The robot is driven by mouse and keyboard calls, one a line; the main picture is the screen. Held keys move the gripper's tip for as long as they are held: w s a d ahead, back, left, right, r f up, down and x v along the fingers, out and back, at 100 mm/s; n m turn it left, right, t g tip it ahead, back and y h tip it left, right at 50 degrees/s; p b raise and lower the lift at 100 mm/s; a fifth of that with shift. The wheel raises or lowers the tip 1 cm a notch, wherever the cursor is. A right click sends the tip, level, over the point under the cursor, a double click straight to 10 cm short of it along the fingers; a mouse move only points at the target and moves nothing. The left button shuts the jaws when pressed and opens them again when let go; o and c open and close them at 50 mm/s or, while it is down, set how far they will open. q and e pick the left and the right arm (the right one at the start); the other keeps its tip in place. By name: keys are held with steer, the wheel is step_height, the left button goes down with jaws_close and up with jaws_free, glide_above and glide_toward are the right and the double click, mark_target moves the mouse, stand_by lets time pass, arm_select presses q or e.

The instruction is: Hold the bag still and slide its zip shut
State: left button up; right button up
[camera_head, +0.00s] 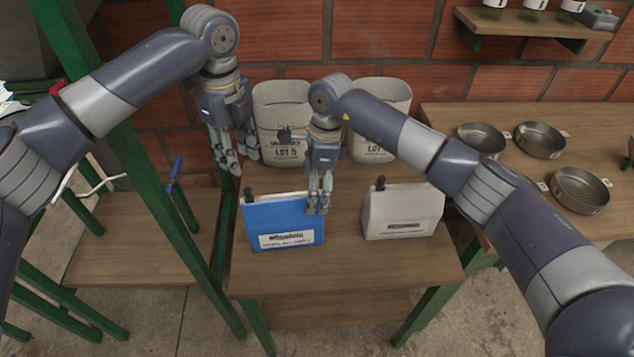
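A blue bag (282,220) with a white label stands upright on the wooden table, and a dark zip slider (248,195) shows at the left end of its top edge. A white bag (403,217) stands to its right, with a similar dark slider (380,183) at its top left. My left gripper (238,160) is open and empty, above and behind the blue bag's left end. My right gripper (318,208) points down at the blue bag's top right corner, its fingers close together and overlapping the bag. Whether they grip its edge is unclear.
Two pale bins (283,105) (383,95) stand at the back of the table against the brick wall. Several round metal pans (540,140) are on the bench at right. A green post (140,150) stands left of the table. The table's front strip is clear.

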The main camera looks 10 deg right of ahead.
mark_target(317, 212)
steer(key=shift+w+d+r+n+t+h, duration=0.25)
steer(key=shift+r+n+h, duration=0.2)
steer(key=shift+h, duration=0.25)
steer(key=shift+f, duration=0.1)
step_height(317, 212, down, 10)
steer(key=shift+f, duration=0.25)
steer(key=shift+c, duration=0.2)
